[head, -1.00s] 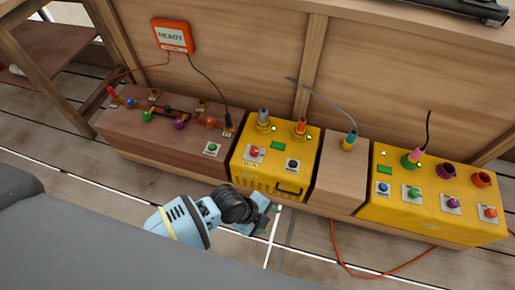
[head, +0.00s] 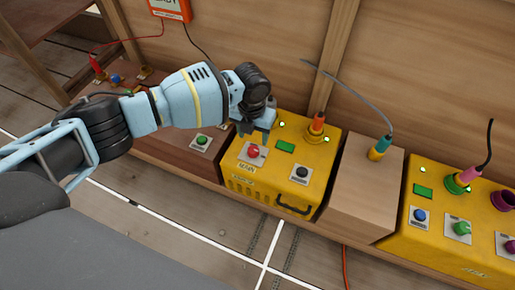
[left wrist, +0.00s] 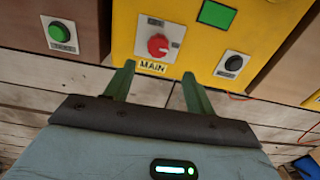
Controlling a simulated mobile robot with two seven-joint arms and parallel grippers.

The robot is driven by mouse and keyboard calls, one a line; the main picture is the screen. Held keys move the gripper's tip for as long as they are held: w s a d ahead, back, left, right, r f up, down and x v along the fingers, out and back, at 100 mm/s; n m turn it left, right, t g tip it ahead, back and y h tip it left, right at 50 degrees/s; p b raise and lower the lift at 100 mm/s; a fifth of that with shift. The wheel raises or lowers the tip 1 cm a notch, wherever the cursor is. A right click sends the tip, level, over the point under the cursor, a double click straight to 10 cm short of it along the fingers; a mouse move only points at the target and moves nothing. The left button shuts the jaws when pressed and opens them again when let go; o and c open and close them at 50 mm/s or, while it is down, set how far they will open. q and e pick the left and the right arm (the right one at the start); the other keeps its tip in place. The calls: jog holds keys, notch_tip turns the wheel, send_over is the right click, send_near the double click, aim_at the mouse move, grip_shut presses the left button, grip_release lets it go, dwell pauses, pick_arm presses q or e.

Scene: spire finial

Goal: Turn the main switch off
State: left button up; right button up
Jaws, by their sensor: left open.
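The main switch is a red knob (head: 253,152) on a light plate, with a MAIN label below it, on the yellow box (head: 236,186). In the left wrist view the red knob (left wrist: 158,45) sits just beyond and between my fingertips. My left gripper (head: 256,135) is above the box near the knob, and the wrist view shows its two green fingers (left wrist: 158,78) spread apart with nothing between them. The fingers look apart from the knob. My right gripper is not in view.
A black knob (head: 302,173) and a green display (head: 286,147) are beside the switch. An orange plug (head: 317,124) stands behind. A green button (head: 201,140) is on the brown box to the left. A wooden block (head: 362,190) and another yellow box (head: 405,240) are to the right.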

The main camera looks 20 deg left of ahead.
aim_at(253, 149)
pick_arm(q)
jog(key=shift+w+a+f, duration=0.2)
jog(key=shift+w, duration=0.05)
jog(key=shift+r, duration=0.15)
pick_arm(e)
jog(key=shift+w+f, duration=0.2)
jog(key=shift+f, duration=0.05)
pick_arm(q)
jog(key=shift+f+b, duration=0.3)
jog(key=shift+f, duration=0.2)
notch_tip(253, 149, down, 6)
jog(key=shift+r+b, duration=0.1)
jog(key=shift+b, duration=1.05)
jog(key=shift+f, duration=0.55)
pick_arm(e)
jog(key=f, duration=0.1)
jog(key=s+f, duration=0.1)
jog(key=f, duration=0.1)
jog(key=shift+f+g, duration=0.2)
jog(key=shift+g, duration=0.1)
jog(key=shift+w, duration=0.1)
